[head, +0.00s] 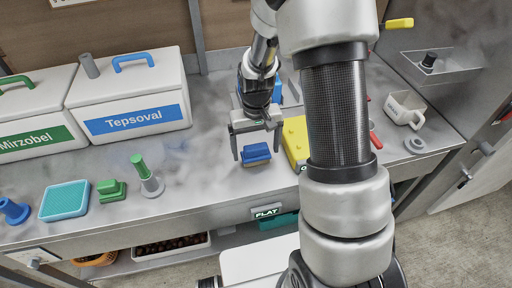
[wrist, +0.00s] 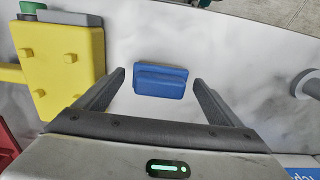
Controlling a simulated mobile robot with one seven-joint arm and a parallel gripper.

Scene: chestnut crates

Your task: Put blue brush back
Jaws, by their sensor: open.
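The blue brush (head: 257,153) lies on the grey metal bench, near the front edge. In the wrist view the brush (wrist: 161,82) shows whole between and slightly beyond the open fingertips (wrist: 160,76), with gaps on both sides. I see no finger touching it. A white box labelled Tepsoval (head: 160,88), with a blue label and handle, stands at the back left.
A yellow studded block (head: 296,138) lies close right of my gripper; it also shows in the wrist view (wrist: 62,68). A green brush (head: 111,190), teal tray (head: 65,201) and green-handled stand (head: 146,175) are left. A mug (head: 402,108) stands right. Bench between stand and gripper is clear.

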